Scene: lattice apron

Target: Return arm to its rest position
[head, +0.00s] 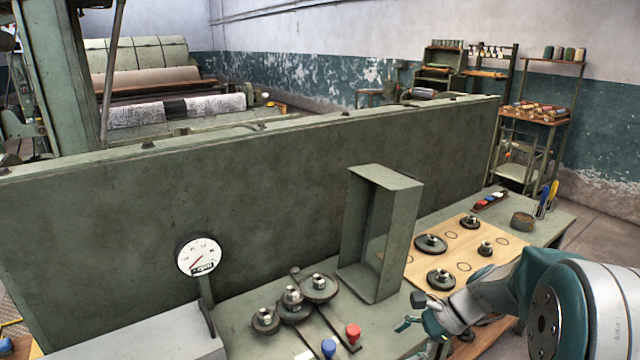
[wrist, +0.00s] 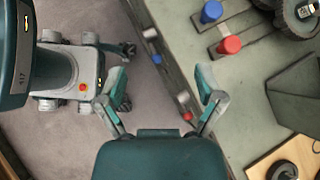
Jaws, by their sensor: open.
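My arm reaches in from the lower right of the head view. My gripper (head: 422,318) hangs by the front edge of the green bench (head: 385,322), to the right of the red knob. In the wrist view my gripper (wrist: 165,92) is open, its two teal fingers spread with nothing between them. Below the fingers the bench edge and the grey floor (wrist: 75,130) show. My own body shows at the left of the wrist view.
A blue knob (head: 328,347) and a red knob (head: 353,333) stand on levers near several gears (head: 292,297). An open green box frame (head: 357,240) stands upright behind. A wooden board (head: 452,262) holds more gears. A round gauge (head: 199,256) stands left.

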